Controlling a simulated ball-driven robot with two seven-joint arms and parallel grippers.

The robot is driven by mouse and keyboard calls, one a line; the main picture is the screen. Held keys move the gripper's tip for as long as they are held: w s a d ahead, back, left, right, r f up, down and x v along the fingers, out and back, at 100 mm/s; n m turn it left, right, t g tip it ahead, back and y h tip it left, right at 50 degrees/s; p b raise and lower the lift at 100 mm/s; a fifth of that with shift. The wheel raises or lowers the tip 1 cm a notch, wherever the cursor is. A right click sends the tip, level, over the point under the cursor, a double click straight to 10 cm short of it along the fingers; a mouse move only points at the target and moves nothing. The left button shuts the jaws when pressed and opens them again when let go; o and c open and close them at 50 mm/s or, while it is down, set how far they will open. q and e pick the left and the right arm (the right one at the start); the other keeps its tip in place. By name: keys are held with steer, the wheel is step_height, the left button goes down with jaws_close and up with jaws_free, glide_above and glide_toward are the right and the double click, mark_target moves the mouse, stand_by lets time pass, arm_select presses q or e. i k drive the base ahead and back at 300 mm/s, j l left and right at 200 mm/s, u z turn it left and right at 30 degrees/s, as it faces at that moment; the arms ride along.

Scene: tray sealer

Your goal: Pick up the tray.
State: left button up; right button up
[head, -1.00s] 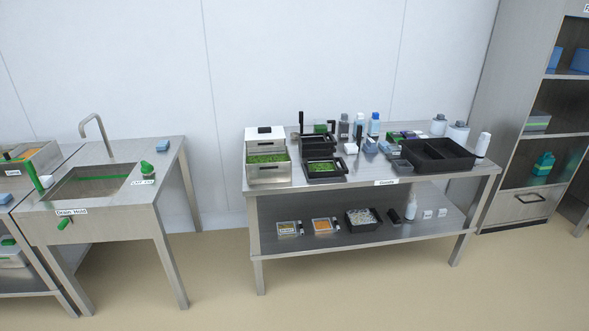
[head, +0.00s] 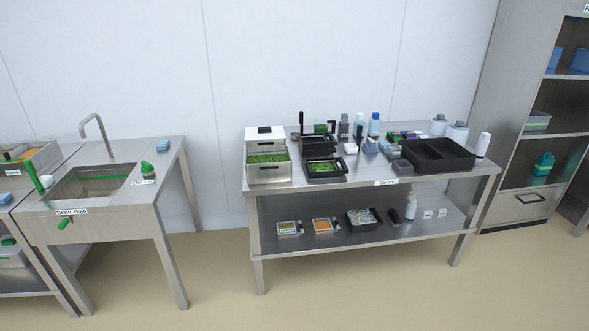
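Several tray-like things show in the head view, and I cannot tell which one the task names. A small black tray (head: 312,176) with green contents sits at the front of the right steel table. Another black tray (head: 318,140) is just behind it. A large black divided tray (head: 437,168) lies at the table's right. Two small trays with pale and orange contents, the left tray (head: 289,235) and the right tray (head: 326,233), lie on the lower shelf. Neither of my grippers is in view.
A steel container (head: 268,174) of green pieces stands at the table's left end. Bottles (head: 374,125) and canisters (head: 458,132) stand at the back. A sink table (head: 105,205) is at left, a shelf cabinet (head: 520,120) at right. The floor in front is clear.

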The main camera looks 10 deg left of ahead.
mark_target(318, 167)
steer(key=i+j+z, duration=0.1)
steer(key=z, duration=0.3)
steer(key=i+j+z, duration=0.15)
steer(key=i+z, duration=0.15)
steer(key=z, duration=0.15)
